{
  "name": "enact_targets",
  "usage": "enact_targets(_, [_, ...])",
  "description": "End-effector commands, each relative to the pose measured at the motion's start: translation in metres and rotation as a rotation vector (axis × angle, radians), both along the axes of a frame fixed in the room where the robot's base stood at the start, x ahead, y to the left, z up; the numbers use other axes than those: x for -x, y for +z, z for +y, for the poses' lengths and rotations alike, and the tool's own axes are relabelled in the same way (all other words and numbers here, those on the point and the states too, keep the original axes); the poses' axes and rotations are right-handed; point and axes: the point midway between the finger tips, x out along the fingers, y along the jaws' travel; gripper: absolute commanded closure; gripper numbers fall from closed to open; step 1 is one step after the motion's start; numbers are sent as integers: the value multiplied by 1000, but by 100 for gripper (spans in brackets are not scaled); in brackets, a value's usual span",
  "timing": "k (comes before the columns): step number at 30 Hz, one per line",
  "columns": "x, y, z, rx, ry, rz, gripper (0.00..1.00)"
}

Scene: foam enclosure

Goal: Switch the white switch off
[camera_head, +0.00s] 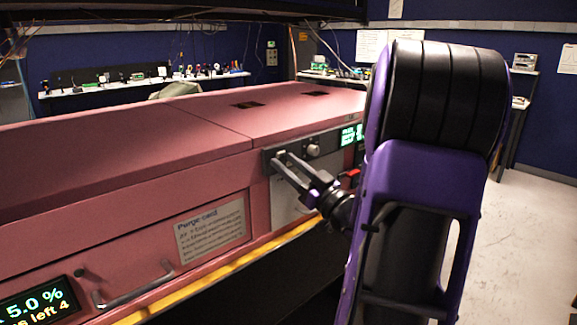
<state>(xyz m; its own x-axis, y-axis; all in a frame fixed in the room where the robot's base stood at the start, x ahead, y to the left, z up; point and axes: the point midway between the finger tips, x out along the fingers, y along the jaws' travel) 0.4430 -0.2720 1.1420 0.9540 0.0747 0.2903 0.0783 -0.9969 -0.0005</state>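I cannot make out a white switch in this view; my arm and gripper cover part of the panel area. A grey control panel (330,142) is set in the front of the pink enclosure (215,140), with a round knob (313,151) on it. My gripper (281,160) is in front of the panel's left end, its two fingers pointing left. A gap shows between the fingers and nothing is held. I cannot tell whether a fingertip touches the panel.
A red part (351,175) and a green-lit display (351,134) sit beside my arm. A metal handle (135,287), a label plate (210,229) and a lit screen (38,303) are on the enclosure's front. Open floor (535,240) lies to the right.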

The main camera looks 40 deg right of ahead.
Motion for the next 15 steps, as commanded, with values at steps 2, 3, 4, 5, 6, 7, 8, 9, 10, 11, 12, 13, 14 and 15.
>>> enact_targets(2, [0, 0, 0, 0, 0, 0, 40])
enact_targets(3, [0, 0, 0, 0, 0, 0, 40])
enact_targets(4, [0, 0, 0, 0, 0, 0, 40])
enact_targets(5, [0, 0, 0, 0, 0, 0, 40])
enact_targets(6, [0, 0, 0, 0, 0, 0, 40])
enact_targets(7, [0, 0, 0, 0, 0, 0, 40])
enact_targets(8, [0, 0, 0, 0, 0, 0, 40])
enact_targets(9, [0, 0, 0, 0, 0, 0, 40])
enact_targets(10, [0, 0, 0, 0, 0, 0, 40])
enact_targets(11, [1, 0, 0, 1, 0, 0, 40])
enact_targets(12, [3, -1, -1, 1, -1, 0, 40])
enact_targets(13, [5, -2, -1, 1, -1, 1, 40])
enact_targets(14, [8, -2, -1, 1, -1, 0, 40])
enact_targets(15, [13, -4, -2, 2, -2, 1, 40])
